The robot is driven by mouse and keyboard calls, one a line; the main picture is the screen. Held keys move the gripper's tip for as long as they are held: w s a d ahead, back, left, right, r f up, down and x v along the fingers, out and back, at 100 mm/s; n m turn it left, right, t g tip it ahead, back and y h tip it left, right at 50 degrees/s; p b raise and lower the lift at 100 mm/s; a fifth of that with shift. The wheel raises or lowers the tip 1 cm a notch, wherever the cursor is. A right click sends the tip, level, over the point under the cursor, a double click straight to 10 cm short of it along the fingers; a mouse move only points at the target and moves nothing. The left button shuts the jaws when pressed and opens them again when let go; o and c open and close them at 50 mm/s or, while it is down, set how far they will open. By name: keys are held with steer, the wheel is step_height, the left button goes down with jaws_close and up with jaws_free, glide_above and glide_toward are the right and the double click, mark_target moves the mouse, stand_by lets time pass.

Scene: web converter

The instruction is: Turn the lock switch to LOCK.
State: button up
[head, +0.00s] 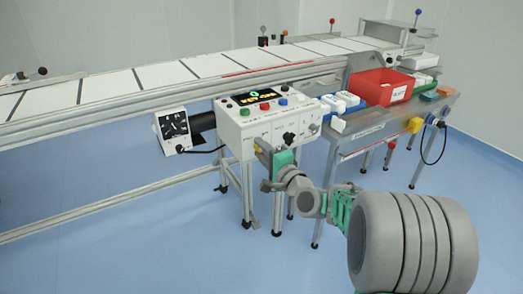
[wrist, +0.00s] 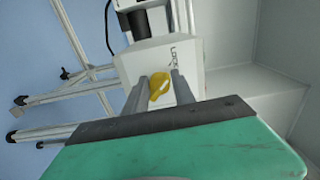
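In the wrist view, a yellow switch handle (wrist: 159,86) sits on a white panel face beside dark lettering that reads LOCK. My gripper (wrist: 158,80) has its two grey fingers apart, one on each side of the yellow handle. Thin gaps seem to show beside the handle, and I cannot tell whether either finger touches it. In the head view, my gripper (head: 259,148) is at the lower left front of the white control box (head: 238,133), and it hides the switch there.
The control box carries a lit display (head: 254,97), coloured buttons and black knobs. A dial unit (head: 173,132) hangs to its left under the conveyor (head: 130,82). A red bin (head: 384,87) stands on the side table at right. The blue floor in front is clear.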

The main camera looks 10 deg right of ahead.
steer(key=o, duration=0.4)
steer(key=shift+f, duration=0.1)
steer(key=p+v, duration=0.1)
steer(key=v, duration=0.6)
steer(key=shift+s, duration=0.35)
steer(key=shift+d, duration=0.1)
steer(key=s+a+r+n+g+p, duration=0.7)
steer(key=r+n+p, duration=0.3)
steer(key=p, duration=0.7)
steer(key=s+d+r+n+g+h+p, duration=0.4)
steer(key=s+r+g+p, duration=0.3)
steer(key=s+r+p, duration=0.5)
steer(key=shift+s+d+h+p, duration=0.45)
steer(key=shift+s+h+p, duration=0.35)
steer(key=shift+s+p, duration=0.2)
